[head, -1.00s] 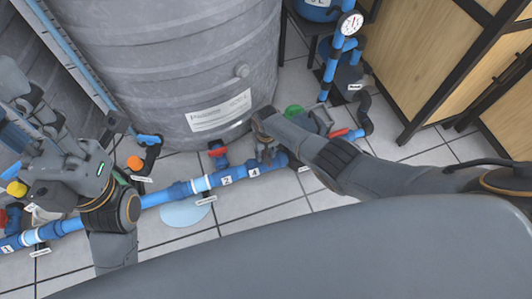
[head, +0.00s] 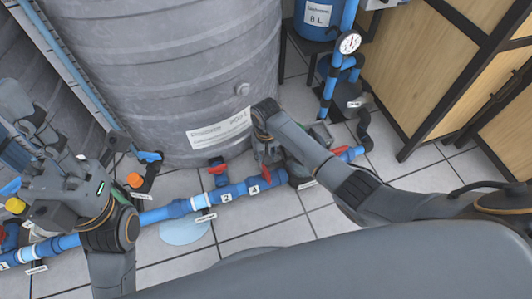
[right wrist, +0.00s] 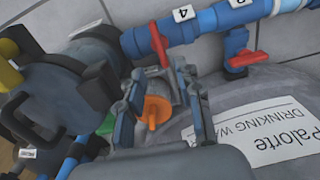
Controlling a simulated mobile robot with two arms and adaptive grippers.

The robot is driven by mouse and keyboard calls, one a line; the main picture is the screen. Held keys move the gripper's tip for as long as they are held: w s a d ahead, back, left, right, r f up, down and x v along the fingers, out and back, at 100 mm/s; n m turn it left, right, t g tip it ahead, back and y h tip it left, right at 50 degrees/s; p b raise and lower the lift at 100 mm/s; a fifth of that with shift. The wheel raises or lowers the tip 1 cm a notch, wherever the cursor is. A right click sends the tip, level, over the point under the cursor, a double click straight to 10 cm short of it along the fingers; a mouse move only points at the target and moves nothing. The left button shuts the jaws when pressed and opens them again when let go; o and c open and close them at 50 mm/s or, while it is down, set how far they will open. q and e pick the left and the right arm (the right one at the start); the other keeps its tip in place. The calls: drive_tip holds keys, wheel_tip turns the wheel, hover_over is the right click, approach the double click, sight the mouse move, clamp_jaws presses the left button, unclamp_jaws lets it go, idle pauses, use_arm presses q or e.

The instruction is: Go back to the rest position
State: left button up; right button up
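My right gripper (head: 268,160) hangs over the floor in front of the grey tank, close above the blue pipe (head: 238,192) near its label 4. In the right wrist view its two fingers (right wrist: 168,105) stand apart, with an orange valve handle (right wrist: 156,108) seen between and beyond them. I see nothing held. My left gripper (head: 28,130) is at the left edge, over pipes and valves; its fingertips are too unclear to read.
The large grey tank (head: 170,60) stands behind the pipe. A red valve handle (head: 217,169) sits on the pipe. A puddle (head: 186,230) lies on the tiles. A pressure gauge (head: 349,42), a blue container (head: 318,18) and wooden cabinets (head: 430,60) stand at the right.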

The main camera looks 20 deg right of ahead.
drive_tip(key=shift+r, duration=0.75)
